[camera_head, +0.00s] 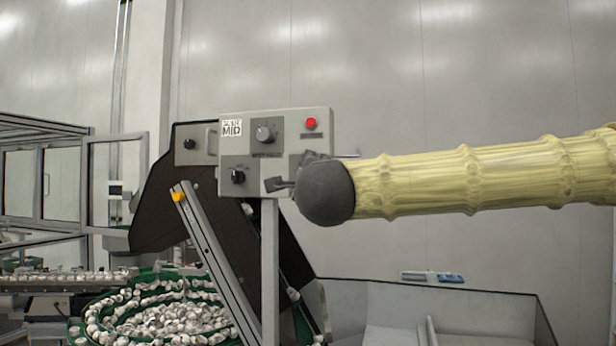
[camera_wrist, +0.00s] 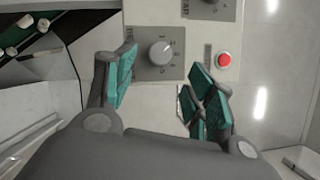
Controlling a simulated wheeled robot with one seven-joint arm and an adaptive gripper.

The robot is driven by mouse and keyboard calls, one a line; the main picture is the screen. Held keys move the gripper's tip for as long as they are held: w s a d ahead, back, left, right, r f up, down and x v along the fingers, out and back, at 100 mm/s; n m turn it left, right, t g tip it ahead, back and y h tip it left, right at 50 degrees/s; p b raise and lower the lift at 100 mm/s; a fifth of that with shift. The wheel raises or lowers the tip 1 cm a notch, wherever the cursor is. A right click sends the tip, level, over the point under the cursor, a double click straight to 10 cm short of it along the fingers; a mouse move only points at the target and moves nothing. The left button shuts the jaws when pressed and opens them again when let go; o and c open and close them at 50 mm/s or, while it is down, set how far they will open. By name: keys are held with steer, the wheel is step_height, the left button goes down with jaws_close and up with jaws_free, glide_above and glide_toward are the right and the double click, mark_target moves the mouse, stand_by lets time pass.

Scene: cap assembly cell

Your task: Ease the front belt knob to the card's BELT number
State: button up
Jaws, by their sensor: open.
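A pale control box (camera_head: 288,120) carries several knobs. A card (camera_head: 232,128) at its top left reads MID in large letters; no BELT number is legible. My gripper (camera_head: 292,171) is open in front of the box's lower right, hiding most of a dial plate there. In the wrist view my gripper (camera_wrist: 158,76) has its green-padded fingers apart. A grey knob (camera_wrist: 160,52) on a numbered dial plate lies beyond the gap, apparently untouched. Which knob is BELT I cannot tell.
A red button (camera_head: 311,123) sits at the box's upper right, and close to the right finger in the wrist view (camera_wrist: 225,60). Behind the box is a dark inclined conveyor (camera_head: 165,190). A green bowl of caps (camera_head: 160,315) is below left.

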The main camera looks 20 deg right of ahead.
steer(key=shift+v, duration=2.55)
steer(key=shift+f, duration=0.1)
